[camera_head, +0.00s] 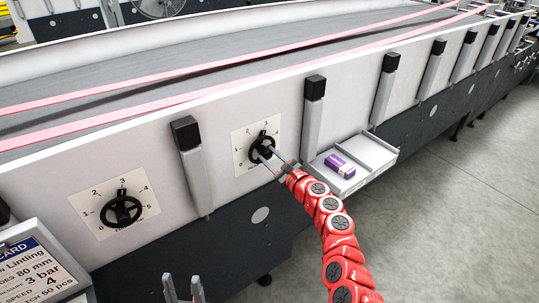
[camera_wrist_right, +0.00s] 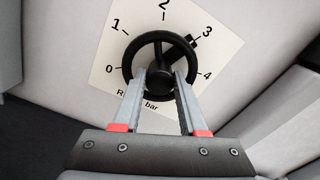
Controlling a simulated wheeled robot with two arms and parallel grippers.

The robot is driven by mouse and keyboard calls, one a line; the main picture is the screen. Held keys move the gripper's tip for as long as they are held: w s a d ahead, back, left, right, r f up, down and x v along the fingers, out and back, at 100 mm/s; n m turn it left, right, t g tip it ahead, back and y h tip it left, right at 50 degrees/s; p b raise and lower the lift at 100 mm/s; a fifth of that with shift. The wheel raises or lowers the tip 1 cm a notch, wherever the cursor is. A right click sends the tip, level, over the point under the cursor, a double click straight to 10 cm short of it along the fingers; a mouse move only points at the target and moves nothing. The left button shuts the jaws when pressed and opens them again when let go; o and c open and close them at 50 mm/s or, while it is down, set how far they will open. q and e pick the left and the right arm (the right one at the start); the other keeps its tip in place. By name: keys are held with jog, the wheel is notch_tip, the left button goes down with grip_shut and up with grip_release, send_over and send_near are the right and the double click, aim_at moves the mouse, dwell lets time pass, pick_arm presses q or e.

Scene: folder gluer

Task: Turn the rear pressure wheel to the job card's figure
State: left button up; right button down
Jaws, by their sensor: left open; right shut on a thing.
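The rear pressure wheel (camera_head: 262,148) is a black handwheel on a white scale plate; it also shows in the right wrist view (camera_wrist_right: 160,38). Its plate reads 0 to 4, bar. The black pointer is at or just short of 3. My right gripper (camera_head: 268,159) is shut on the wheel, its fingers reaching in from below in the wrist view (camera_wrist_right: 161,84). The job card (camera_head: 38,268) at lower left is cut off; I read 80 mm, 3 bar, 4 and 50 pcs. My left gripper (camera_head: 184,290) is open and empty at the bottom edge.
A second black wheel (camera_head: 121,210) on a similar plate sits to the left, pointer near 3. Upright grey posts with black caps (camera_head: 186,132) line the machine's side. Floor at right is clear.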

jog(key=shift+f+m, duration=0.1)
jog(key=shift+m, duration=0.2)
jog(key=shift+c, duration=2.2)
grip_release()
jog(key=shift+r+p+v, duration=0.2)
jog(key=shift+p+v, duration=0.4)
jog(key=shift+v, duration=0.25)
jog(key=b+v, duration=0.2)
jog(key=v, duration=1.3)
jog(key=shift+s+d+b, duration=0.2)
jog(key=shift+s+b, duration=0.1)
jog(key=shift+b, duration=0.05)
